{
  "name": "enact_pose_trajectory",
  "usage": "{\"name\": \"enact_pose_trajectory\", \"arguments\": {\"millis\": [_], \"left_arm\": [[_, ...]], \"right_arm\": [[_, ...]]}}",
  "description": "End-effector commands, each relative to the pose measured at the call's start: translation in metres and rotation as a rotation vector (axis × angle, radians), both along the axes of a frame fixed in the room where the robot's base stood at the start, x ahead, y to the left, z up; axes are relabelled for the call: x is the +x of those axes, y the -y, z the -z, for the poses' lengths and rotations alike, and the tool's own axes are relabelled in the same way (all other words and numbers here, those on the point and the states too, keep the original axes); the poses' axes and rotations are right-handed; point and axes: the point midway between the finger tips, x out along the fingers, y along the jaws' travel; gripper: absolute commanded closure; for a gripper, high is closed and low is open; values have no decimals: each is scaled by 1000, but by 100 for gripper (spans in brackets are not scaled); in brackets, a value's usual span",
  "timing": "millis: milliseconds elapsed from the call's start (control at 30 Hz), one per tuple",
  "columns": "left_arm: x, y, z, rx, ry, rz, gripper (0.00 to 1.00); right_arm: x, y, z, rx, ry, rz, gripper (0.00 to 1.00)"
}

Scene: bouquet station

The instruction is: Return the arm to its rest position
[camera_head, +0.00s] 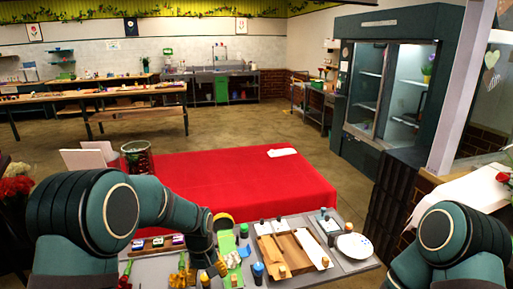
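My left arm (185,217) comes in from the left and bends down over the left part of the grey work table (350,264). Its lower end is among small items on the table, and the fingers cannot be made out clearly. I cannot tell if that gripper is open or shut, or if it touches anything. My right arm (450,235) shows only as a large rounded joint at the lower right. Its gripper is out of view.
A wooden tray (290,250), a white plate (355,246), a blue-capped bottle (258,272) and several small items crowd the work table. A red-covered table (235,180) lies beyond, mostly clear, with a white cloth (283,152). A dark glass-door cabinet (395,90) stands at right.

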Motion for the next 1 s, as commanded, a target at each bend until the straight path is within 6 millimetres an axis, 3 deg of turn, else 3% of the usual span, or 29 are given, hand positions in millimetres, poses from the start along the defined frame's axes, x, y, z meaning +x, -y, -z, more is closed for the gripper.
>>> {"name": "enact_pose_trajectory", "arguments": {"millis": [33, 200, 300, 400, 500, 633, 1000], "left_arm": [[-17, 2, 30, -32, -6, 22, 36], [-73, 19, 101, -135, 40, 98, 36], [-112, 30, 131, -187, 80, 132, 36], [-149, 40, 149, -226, 122, 157, 36], [-178, 47, 156, -249, 158, 171, 36], [-200, 52, 158, -262, 193, 183, 36], [-206, 53, 158, -264, 209, 186, 36]], "right_arm": [[0, 0, 0, 0, 0, 0, 53], [0, 0, 1, 0, -1, 0, 53], [0, 0, 1, 0, -1, 0, 53], [0, 0, 1, 0, -1, 0, 53], [0, 0, 1, 0, -1, -1, 53], [0, 0, 1, 0, -1, -1, 53], [0, 0, 1, 0, -1, -1, 53]]}}
